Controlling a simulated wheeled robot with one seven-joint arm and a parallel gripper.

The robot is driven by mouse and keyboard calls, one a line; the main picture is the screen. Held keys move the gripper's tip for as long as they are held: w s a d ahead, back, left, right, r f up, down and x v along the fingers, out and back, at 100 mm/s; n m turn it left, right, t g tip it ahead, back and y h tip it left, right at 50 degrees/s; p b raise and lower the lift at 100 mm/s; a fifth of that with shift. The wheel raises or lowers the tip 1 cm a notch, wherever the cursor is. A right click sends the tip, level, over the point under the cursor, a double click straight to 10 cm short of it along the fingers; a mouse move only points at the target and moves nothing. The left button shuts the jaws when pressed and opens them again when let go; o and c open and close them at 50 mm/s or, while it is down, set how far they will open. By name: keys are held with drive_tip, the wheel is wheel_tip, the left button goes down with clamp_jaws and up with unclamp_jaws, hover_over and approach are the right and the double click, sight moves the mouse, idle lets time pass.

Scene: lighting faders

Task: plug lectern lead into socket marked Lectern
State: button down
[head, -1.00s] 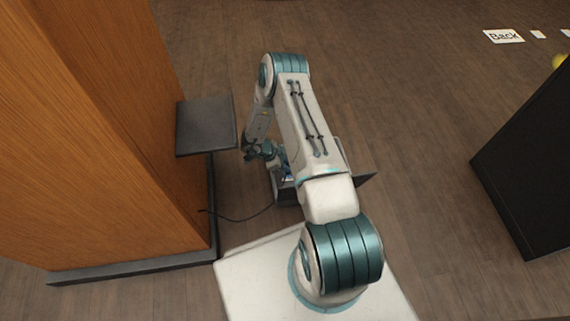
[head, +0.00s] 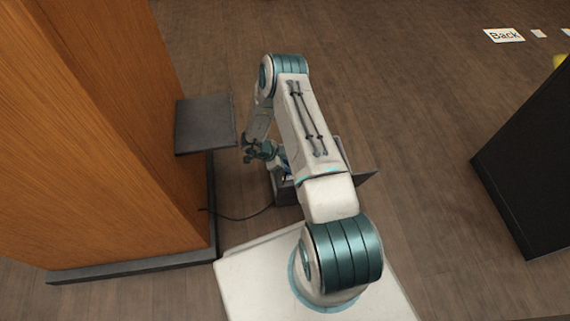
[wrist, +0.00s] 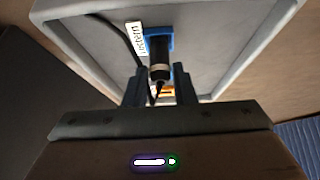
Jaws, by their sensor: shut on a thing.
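In the wrist view my gripper (wrist: 160,88) is shut on a black cylindrical plug (wrist: 160,68), the end of the lectern lead. The plug's front end meets a blue socket (wrist: 156,40) inside a grey box. A white label reading "Lectern" (wrist: 136,38) is just left of this socket. I cannot tell how deep the plug sits. A black lead (wrist: 108,30) curves across the box's inside on the left. In the head view the lead (head: 240,217) runs along the floor from the wooden lectern to the box (head: 286,196). My arm hides most of the box and my fingertips there.
The tall wooden lectern (head: 110,130) stands on the left, with a dark shelf (head: 205,125) jutting out near my arm. A black case (head: 530,165) stands at the right. A "Back" sign (head: 503,36) lies at the far right. The floor between is clear.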

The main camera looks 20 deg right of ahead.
drive_tip(key=shift+f, duration=0.1)
drive_tip(key=c, duration=1.1)
unclamp_jaws()
drive_tip(key=s+d+r+p, duration=0.2)
drive_tip(key=d+r, duration=0.1)
drive_tip(key=s+d+r+p, duration=0.2)
drive_tip(key=s+d+r, duration=0.1)
drive_tip(key=r, duration=0.1)
drive_tip(key=s+d+r+p, duration=0.2)
drive_tip(key=d+r+p, duration=0.1)
drive_tip(key=r, duration=0.1)
drive_tip(key=shift+s, duration=0.3)
